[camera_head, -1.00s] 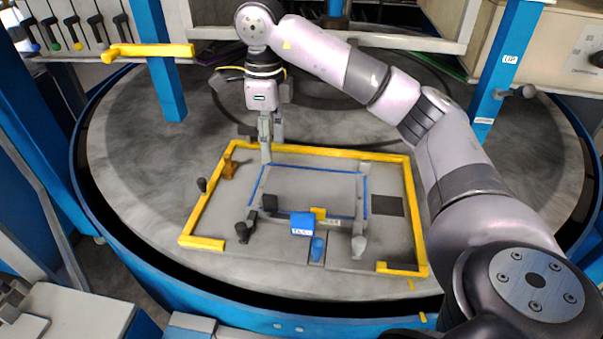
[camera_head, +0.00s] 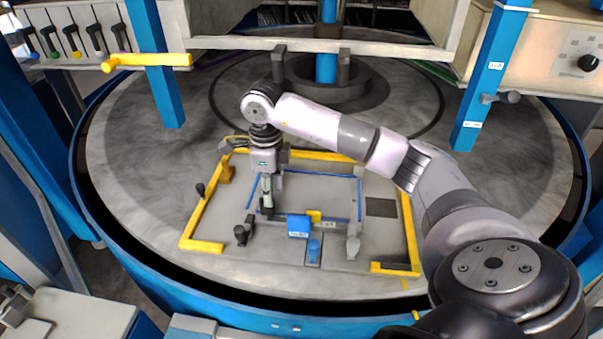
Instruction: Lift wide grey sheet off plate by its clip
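The wide grey sheet (camera_head: 325,193) appears to lie flat on the grey plate (camera_head: 387,235), inside a blue outline; its edges are hard to tell from the plate. A small dark clip (camera_head: 267,209) stands at the sheet's front left. My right gripper (camera_head: 267,202) points down right at this clip. Its fingertips overlap the clip in the picture, so I cannot tell whether they are closed on it or only around it. The gripper's body hides the outline's back left corner. My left gripper is not in view.
Yellow rails (camera_head: 411,222) border the plate. A labelled blue block (camera_head: 299,228), a yellow block (camera_head: 314,216) and a blue knob (camera_head: 314,248) stand at the front middle. Dark and grey posts (camera_head: 353,244) stand on either side. Blue uprights (camera_head: 483,85) flank the round table.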

